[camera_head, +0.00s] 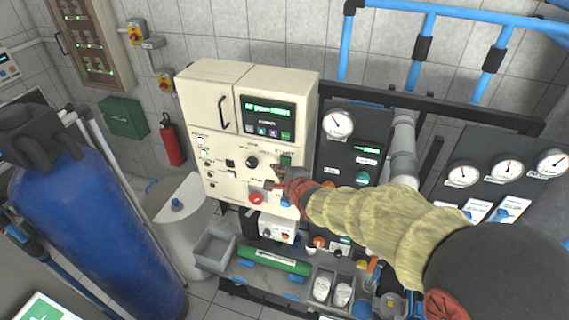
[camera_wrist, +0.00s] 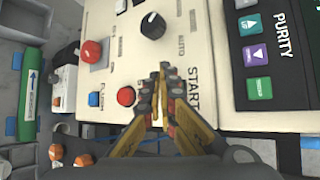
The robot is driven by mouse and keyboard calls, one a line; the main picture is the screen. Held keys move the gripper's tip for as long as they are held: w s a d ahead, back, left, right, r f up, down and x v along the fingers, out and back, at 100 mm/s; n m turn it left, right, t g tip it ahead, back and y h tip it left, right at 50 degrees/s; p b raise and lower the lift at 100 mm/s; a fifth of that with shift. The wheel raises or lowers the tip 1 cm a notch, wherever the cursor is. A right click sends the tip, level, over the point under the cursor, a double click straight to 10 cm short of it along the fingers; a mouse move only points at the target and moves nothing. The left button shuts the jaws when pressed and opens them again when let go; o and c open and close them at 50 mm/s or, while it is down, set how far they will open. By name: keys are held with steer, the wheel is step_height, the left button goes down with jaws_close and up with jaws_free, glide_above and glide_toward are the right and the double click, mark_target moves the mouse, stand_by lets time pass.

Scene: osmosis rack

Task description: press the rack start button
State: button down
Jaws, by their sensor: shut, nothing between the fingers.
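The cream control panel (camera_head: 222,180) of the rack faces me. The word START (camera_wrist: 193,88) is printed on it in the wrist view, just right of my fingertips. My gripper (camera_wrist: 163,78) is shut and empty, its fingertips pointing at the panel beside that label. The start button itself is not visible; my fingers cover the panel there. I cannot tell whether the tips touch the panel. In the head view my gripper (camera_head: 281,178) is at the panel's lower right, just below a green rectangle (camera_head: 286,160).
Near my fingers are a red button (camera_wrist: 126,96), a blue button (camera_wrist: 95,99), a larger red knob (camera_wrist: 91,51) and a black selector knob (camera_wrist: 152,25). The PURITY display unit (camera_wrist: 262,55) is to the right. Grey bins (camera_head: 215,250) stand below the panel.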

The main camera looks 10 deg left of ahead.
steer(key=shift+s+a+b, duration=0.15)
steer(key=shift+s+b, duration=1.15)
steer(key=shift+s, duration=1.15)
